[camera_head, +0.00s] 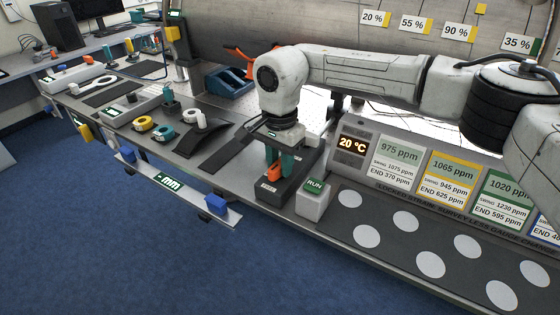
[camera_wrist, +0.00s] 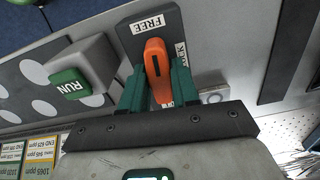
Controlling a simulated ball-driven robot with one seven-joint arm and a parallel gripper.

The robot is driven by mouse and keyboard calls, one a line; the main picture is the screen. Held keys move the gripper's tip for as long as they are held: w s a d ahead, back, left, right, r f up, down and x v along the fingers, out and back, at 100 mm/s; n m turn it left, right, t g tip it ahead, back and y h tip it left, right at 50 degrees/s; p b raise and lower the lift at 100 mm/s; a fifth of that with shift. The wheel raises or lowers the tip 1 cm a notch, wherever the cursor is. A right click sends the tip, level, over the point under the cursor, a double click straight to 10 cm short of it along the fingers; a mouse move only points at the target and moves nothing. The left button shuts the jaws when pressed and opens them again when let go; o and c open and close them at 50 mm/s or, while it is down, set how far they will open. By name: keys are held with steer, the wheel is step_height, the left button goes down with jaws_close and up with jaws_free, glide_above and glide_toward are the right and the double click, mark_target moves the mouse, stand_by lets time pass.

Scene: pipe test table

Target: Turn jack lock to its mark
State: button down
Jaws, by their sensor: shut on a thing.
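The jack lock is an orange lever (camera_wrist: 157,62) on a dark plate (camera_wrist: 172,25). In the wrist view the plate carries a FREE label (camera_wrist: 148,24) near the lever's far end. A second label on the right side is partly hidden by a finger, so I cannot read it whole. My gripper (camera_wrist: 158,82) has its two teal fingers closed on either side of the lever. In the head view my gripper (camera_head: 279,166) reaches down over the orange lever (camera_head: 274,173) beside the RUN box.
A white box with a green RUN button (camera_head: 314,185) stands close to the right of the lock; it also shows in the wrist view (camera_wrist: 70,83). A 20 °C display (camera_head: 354,145) and ppm cards are behind. A dark mat with pale discs (camera_head: 368,236) lies at right.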

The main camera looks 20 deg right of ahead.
steer(key=shift+n, duration=1.1)
steer(key=shift+f+n, duration=0.1)
steer(key=shift+n, duration=0.2)
steer(key=c, duration=0.9)
jaws_free()
step_height(320, 180, up, 11)
steer(key=shift+f+b, duration=0.1)
steer(key=shift+b, duration=0.3)
